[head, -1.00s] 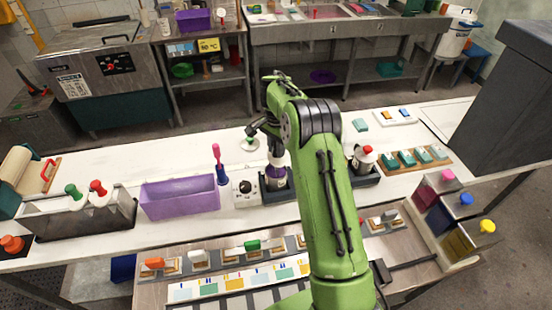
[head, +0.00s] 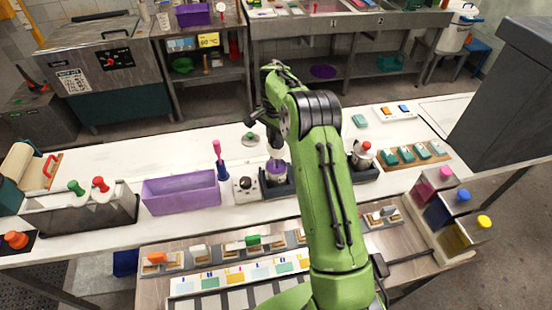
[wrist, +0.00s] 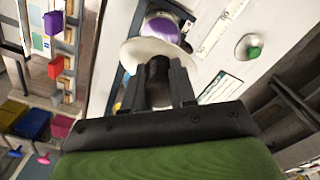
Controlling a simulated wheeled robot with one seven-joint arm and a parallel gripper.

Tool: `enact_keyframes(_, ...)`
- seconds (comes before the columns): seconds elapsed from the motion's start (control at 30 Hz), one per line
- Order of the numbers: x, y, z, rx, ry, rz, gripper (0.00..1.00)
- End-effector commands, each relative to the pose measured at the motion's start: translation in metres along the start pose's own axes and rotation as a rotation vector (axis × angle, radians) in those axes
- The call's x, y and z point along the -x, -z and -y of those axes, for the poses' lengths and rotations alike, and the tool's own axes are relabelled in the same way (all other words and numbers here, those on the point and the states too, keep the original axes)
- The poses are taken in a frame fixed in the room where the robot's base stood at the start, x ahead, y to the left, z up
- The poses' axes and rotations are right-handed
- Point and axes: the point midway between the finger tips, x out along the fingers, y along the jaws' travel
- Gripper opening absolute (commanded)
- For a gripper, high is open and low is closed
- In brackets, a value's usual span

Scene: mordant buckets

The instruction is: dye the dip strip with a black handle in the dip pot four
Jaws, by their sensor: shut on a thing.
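My gripper (wrist: 157,85) is shut on the black handle (wrist: 158,70) of the dip strip. A pale, wide piece (wrist: 136,48) shows just beyond the handle, over the pot. In the head view my gripper (head: 266,124) is above an open pot (head: 275,179) with purple at its top, standing in a black holder. The purple also shows in the wrist view (wrist: 162,28). The strip's lower end is hidden, so I cannot tell whether it touches the dye. No number is readable on the pot.
A lid with a green knob (head: 250,138) lies behind the pot. A second pot with a red-knobbed lid (head: 363,154) stands to the right. A purple bin (head: 180,193) and a small white device with a black knob (head: 245,188) stand to the left. Strips lie on the front rack (head: 203,256).

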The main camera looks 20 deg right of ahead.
Motion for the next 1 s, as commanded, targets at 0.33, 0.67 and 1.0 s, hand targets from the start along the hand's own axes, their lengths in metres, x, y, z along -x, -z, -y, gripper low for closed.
enact_keyframes(0.33,-0.034,0.0,0.0,0.0,0.0,0.001,0.0)
enact_keyframes(0.67,-0.061,0.0,0.0,0.0,-0.001,0.001,0.0)
enact_keyframes(1.0,-0.084,0.0,-0.001,0.0,0.0,0.001,0.0)
